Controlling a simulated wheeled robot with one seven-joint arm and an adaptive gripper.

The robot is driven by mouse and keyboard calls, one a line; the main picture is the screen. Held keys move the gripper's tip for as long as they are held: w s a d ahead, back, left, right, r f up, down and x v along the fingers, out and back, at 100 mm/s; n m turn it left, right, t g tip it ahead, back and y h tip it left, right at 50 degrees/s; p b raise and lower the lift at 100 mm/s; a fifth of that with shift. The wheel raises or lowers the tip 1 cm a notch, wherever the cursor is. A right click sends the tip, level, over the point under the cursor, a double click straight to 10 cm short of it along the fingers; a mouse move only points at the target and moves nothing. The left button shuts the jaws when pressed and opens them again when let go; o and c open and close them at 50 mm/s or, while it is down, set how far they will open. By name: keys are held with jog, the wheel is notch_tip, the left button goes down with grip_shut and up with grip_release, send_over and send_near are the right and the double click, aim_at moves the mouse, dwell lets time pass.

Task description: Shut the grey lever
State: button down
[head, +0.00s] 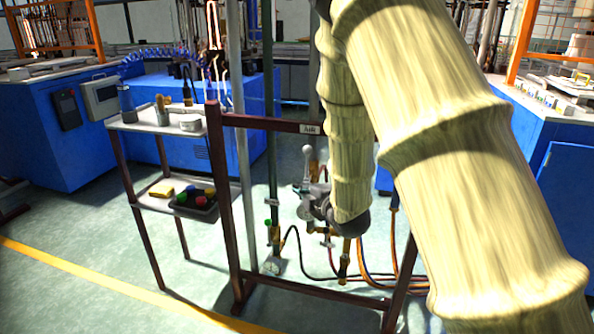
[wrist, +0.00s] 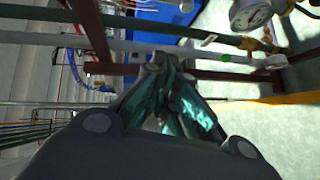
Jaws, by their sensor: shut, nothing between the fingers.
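A light grey lever (head: 307,167) with a round ball end stands about upright in the head view, at the valve and pipe fittings on the maroon frame. My gripper (head: 314,203) is close to the lever's lower part, just left of my dark wrist. I cannot tell whether they touch. In the wrist view my gripper (wrist: 172,66) has its dark, teal-tinted fingers together, with nothing held. I cannot make out the lever for certain in the wrist view. My arm covers the right side of the fittings in the head view.
The maroon frame (head: 224,200) carries a label plate and upright pipes. Hoses run along the floor at its foot. A small shelf cart (head: 150,124) with bottles and coloured items stands left. A round gauge (wrist: 250,13) shows in the wrist view. Floor at front left is clear.

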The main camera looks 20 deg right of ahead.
aim_at(307, 165)
notch_tip(307, 165, up, 6)
jog(key=w+n+t+y+b, duration=0.1)
jog(key=n, duration=0.1)
jog(key=shift+w+a+n, duration=0.15)
jog(key=shift+w+n, duration=0.15)
jog(key=shift+w, duration=0.1)
jog(key=shift+f, duration=0.1)
jog(key=w+d+b, duration=0.1)
jog(key=w+d, duration=0.1)
jog(key=w, duration=0.7)
jog(key=shift+f, duration=0.2)
jog(key=shift+w, duration=0.1)
jog(key=shift+t, duration=0.3)
